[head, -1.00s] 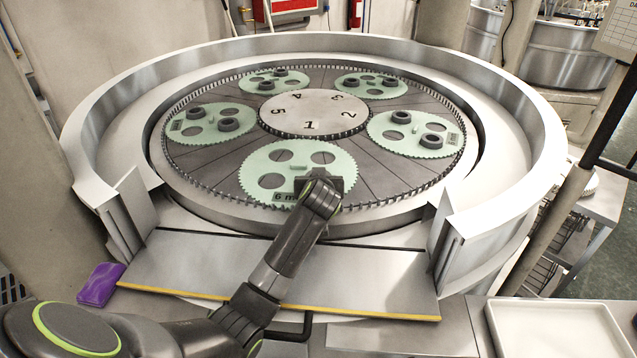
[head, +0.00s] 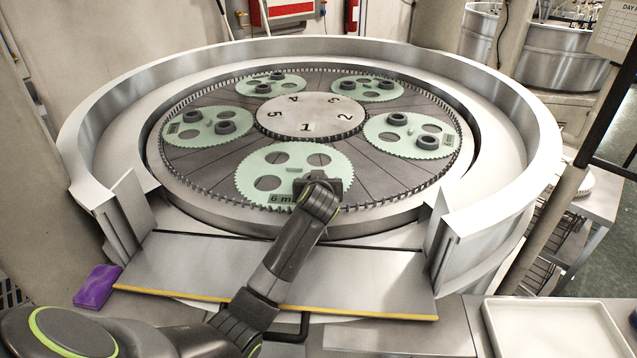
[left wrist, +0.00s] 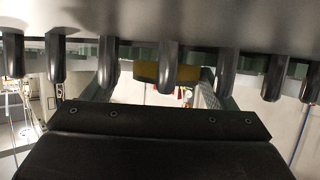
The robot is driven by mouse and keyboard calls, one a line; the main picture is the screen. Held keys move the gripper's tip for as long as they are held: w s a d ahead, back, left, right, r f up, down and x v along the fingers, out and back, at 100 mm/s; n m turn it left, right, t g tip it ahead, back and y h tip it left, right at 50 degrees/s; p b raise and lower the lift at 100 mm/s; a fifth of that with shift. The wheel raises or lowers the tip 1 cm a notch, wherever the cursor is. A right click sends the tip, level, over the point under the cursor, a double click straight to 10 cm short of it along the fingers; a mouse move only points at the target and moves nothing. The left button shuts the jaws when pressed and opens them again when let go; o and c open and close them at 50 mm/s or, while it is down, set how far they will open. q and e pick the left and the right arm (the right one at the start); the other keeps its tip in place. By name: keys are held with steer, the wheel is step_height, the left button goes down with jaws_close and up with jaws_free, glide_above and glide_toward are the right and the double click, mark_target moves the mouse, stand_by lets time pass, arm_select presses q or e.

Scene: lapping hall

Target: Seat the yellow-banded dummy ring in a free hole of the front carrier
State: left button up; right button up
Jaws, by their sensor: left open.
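The front carrier (head: 292,172) is a pale green toothed disc at the near side of the round machine. Three of its holes show in the head view and look empty. My left gripper (head: 318,184) is over its right near part and hides what lies below. In the left wrist view a yellow band (left wrist: 150,73), likely the dummy ring's, shows behind a row of dark pins (left wrist: 167,66). The ring is hidden in the head view, and I cannot tell whether it sits in a hole. My right gripper is out of view.
Several other green carriers (head: 411,137) with dark rings stand around the numbered centre plate (head: 306,115). A raised metal wall (head: 535,130) curves around the machine. A purple cloth (head: 96,287) lies at left and a white tray (head: 555,335) at front right.

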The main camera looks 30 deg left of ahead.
arm_select(q)
steer(key=shift+s+a+f+g, duration=0.1)
steer(key=shift+s+f+g, duration=0.2)
steer(key=shift+f, duration=0.5)
steer(key=shift+r, duration=0.4)
steer(key=shift+r+p, duration=0.35)
steer(key=shift+p, duration=0.25)
steer(key=p+v, duration=0.2)
steer(key=v, duration=0.1)
steer(key=p+v, duration=0.1)
steer(key=p, duration=0.1)
steer(key=shift+s+a+r, duration=0.15)
steer(key=shift+s+r, duration=0.2)
steer(key=shift+r, duration=0.05)
steer(key=p+v, duration=0.1)
steer(key=v, duration=0.4)
steer(key=shift+s+d+f, duration=0.1)
steer(key=shift+s+d, duration=0.1)
steer(key=shift+d, duration=0.1)
steer(key=shift+s+d+r, duration=0.25)
steer(key=shift+s+r, duration=0.1)
steer(key=shift+s, duration=0.15)
steer(key=shift+f, duration=0.1)
